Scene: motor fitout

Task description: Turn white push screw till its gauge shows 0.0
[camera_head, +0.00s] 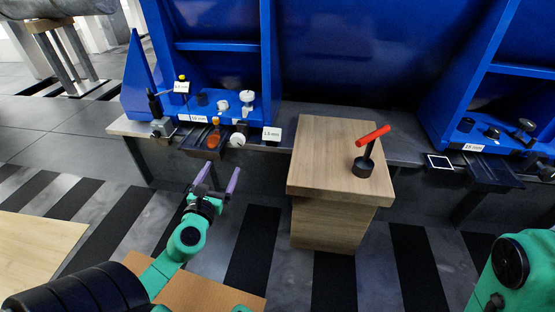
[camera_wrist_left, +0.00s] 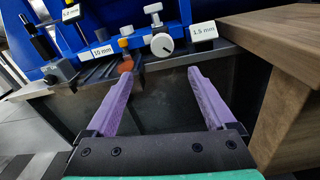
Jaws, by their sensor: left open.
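A white round knob (camera_head: 237,141) with a dark mark sits at the front of the blue fixture; it also shows in the left wrist view (camera_wrist_left: 162,45). A label reading about 1.5 mm (camera_head: 271,134) stands to its right, and shows larger in the left wrist view (camera_wrist_left: 204,31). Other white knobs (camera_head: 247,97) sit higher behind it, so I cannot tell for certain which is the push screw. My left gripper (camera_head: 215,180) is open and empty, with purple fingers pointing at the fixture, below and short of the white knob. My right gripper is outside the view.
An orange knob (camera_head: 214,138) is left of the white one, near a 10 mm label (camera_head: 198,118). A wooden block (camera_head: 325,150) with a red-handled lever (camera_head: 372,137) stands to the right. Another blue fixture (camera_head: 500,95) is at the far right. Space before the knob is clear.

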